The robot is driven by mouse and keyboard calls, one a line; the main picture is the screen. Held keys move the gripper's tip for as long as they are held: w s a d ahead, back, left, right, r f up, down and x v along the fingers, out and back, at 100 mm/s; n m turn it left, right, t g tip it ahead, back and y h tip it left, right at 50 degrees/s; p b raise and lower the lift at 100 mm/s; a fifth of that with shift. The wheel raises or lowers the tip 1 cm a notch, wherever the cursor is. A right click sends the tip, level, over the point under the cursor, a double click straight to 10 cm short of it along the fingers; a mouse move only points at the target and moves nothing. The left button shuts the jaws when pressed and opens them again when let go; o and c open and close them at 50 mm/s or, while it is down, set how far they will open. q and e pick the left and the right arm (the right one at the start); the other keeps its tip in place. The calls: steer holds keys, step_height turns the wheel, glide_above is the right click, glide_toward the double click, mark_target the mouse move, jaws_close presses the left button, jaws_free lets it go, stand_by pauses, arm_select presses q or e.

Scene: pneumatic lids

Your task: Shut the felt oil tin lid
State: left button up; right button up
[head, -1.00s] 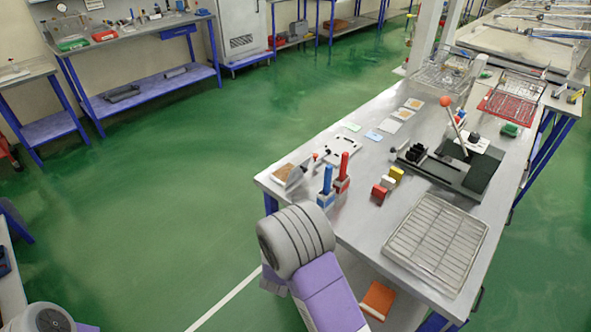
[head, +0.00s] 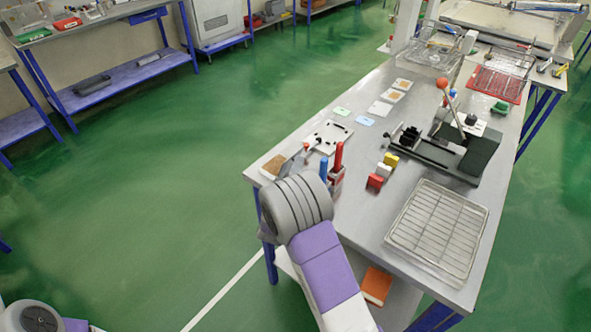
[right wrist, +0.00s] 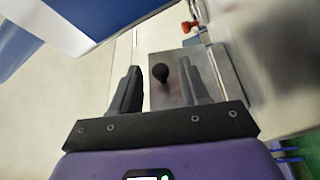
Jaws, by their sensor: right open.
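The felt oil tin (head: 272,167), with a brown felt pad showing, stands at the near left corner of the workbench in the head view. A grey plate (head: 294,165) that looks like its raised lid is beside the pad, partly hidden by my right arm. In the right wrist view a metal lid plate (right wrist: 214,75) with a dark round knob (right wrist: 160,73) lies beyond my right gripper (right wrist: 160,70). The gripper is open, and the knob appears between its fingertips. I cannot tell whether they touch. My left gripper is out of view.
Red and blue upright handles (head: 338,158) stand close to the right of my arm. Red and yellow blocks (head: 376,181), a lever press (head: 465,150) and a wire rack tray (head: 437,230) are further right. The floor left of the bench is clear.

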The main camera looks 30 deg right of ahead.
jaws_close()
stand_by(0.4)
